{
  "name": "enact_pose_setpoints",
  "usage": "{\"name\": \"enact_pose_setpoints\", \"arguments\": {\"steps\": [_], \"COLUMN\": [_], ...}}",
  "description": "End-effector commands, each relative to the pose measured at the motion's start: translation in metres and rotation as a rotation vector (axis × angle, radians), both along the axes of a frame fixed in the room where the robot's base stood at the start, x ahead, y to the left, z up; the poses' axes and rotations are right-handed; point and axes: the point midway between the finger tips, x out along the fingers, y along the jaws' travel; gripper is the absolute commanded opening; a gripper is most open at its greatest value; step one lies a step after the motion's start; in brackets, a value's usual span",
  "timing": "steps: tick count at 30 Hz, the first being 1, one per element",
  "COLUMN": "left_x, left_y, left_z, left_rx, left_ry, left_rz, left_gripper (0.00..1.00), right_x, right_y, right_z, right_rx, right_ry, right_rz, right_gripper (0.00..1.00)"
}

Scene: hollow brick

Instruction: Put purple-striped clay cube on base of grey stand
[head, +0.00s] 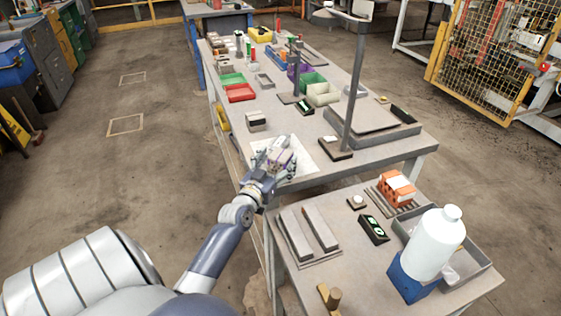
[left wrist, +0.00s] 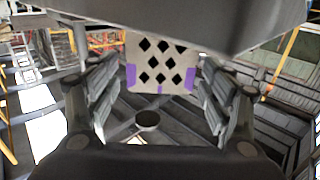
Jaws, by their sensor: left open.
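The clay cube (head: 281,156) is pale with purple stripes and lies over a white sheet on the long workbench. In the left wrist view the cube (left wrist: 161,62) shows a face with several diamond-shaped holes and purple patches at its lower corners. My left gripper (head: 277,160) is at the cube in the head view. Its fingers (left wrist: 160,95) are apart, with the cube appearing between their far ends; I cannot tell whether they touch it. My right gripper is out of view.
A block (head: 257,121) lies behind the white sheet (head: 305,158). Red (head: 240,93) and green bins stand farther back. A nearer table holds metal bars, an orange hollow brick (head: 397,188) and a white bottle (head: 435,243).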

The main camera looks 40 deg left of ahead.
Motion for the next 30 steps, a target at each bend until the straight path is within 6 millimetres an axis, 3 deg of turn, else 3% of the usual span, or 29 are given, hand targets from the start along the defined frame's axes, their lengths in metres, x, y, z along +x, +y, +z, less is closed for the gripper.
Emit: {"name": "enact_pose_setpoints", "arguments": {"steps": [5,13,14,18,21,30], "left_x": [0.020,0.022,0.022,0.022,0.022,0.022], "left_y": [0.006,0.007,0.007,0.007,0.007,0.007], "left_z": [0.000,0.000,0.000,0.000,0.000,0.001], "left_rx": [0.000,0.001,0.001,0.000,0.000,0.001], "left_ry": [-0.001,-0.001,-0.001,-0.001,-0.001,-0.002], "left_rz": [0.000,0.000,0.000,0.000,0.000,0.000], "left_gripper": [0.73,0.73,0.71,0.39,0.22,0.18], "right_x": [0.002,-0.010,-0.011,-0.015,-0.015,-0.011], "right_y": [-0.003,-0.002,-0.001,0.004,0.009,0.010], "right_z": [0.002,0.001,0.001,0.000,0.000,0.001], "right_rx": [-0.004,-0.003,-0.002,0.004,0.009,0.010], "right_ry": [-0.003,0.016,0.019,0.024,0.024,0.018], "right_rz": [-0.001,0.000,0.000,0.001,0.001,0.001], "right_gripper": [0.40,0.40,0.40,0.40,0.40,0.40]}}
